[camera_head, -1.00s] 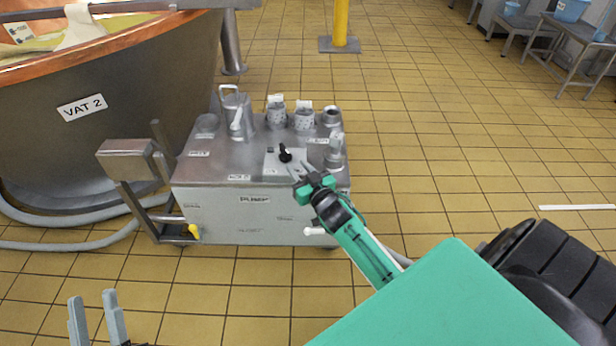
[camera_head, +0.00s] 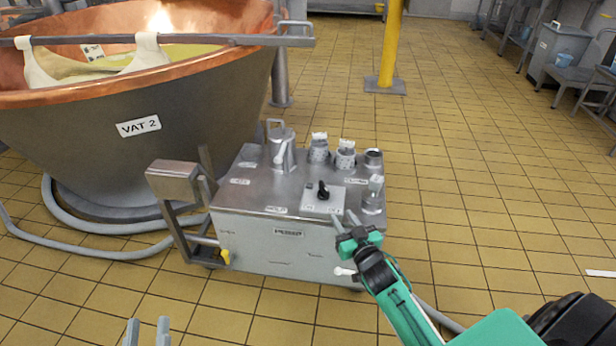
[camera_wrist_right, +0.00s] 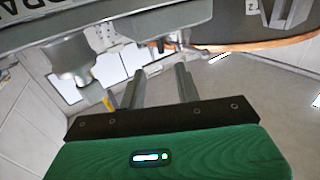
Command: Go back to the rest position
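My right gripper (camera_head: 345,217) is at the front right edge of the steel pump cart (camera_head: 285,245), short of the black knob (camera_head: 322,190) on its pale panel (camera_head: 337,203). Its two fingers are apart with nothing between them, as the right wrist view (camera_wrist_right: 162,85) also shows. The knob stands clear of the fingers. My left gripper (camera_head: 147,332) is at the bottom edge of the head view. Its two finger tips are apart and empty; the rest of it is cut off.
A copper vat marked VAT 2 (camera_head: 190,110) stands behind and left of the cart. A grey hose (camera_head: 110,227) runs over the floor there. Several steel vessels stand on the cart top. A yellow post (camera_head: 391,45) rises behind.

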